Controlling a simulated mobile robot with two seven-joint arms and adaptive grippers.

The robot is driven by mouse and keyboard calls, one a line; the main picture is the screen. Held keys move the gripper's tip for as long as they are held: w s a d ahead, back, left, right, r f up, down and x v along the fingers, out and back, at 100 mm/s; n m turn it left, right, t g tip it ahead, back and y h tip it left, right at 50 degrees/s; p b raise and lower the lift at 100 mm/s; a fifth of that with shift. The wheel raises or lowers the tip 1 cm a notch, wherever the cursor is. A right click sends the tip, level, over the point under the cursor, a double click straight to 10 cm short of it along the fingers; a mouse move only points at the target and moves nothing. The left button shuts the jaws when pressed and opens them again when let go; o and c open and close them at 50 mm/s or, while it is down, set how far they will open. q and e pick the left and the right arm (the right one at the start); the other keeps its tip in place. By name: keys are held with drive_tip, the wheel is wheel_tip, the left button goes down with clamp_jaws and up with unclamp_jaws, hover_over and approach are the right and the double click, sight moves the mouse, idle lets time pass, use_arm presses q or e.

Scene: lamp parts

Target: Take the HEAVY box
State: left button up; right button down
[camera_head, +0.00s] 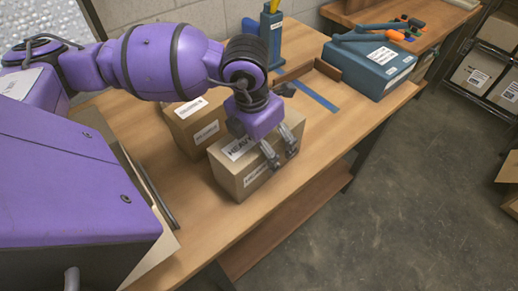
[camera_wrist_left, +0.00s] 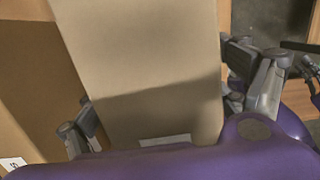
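The HEAVY box (camera_head: 228,170) is a brown cardboard carton with white labels, standing on the wooden table. Its top label reads HEAVY. My left gripper (camera_head: 279,153) is at the box's right part, pointing down, with finger parts against or just in front of its front face. In the left wrist view, the box (camera_wrist_left: 145,60) fills the space between the fingers of my left gripper (camera_wrist_left: 165,108), one on each side. Whether both fingers press on it is unclear.
A second brown box (camera_head: 190,128) stands close behind and left of the HEAVY box. A blue box (camera_head: 372,70) with a blue lamp arm lies at the table's right. A blue strip (camera_head: 318,97) marks the table (camera_head: 262,213). Shelves (camera_head: 480,75) stand far right.

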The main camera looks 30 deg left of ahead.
use_arm(q)
drive_tip(key=c, duration=1.9)
drive_tip(key=shift+w+r, duration=0.15)
drive_tip(key=shift+c, duration=0.2)
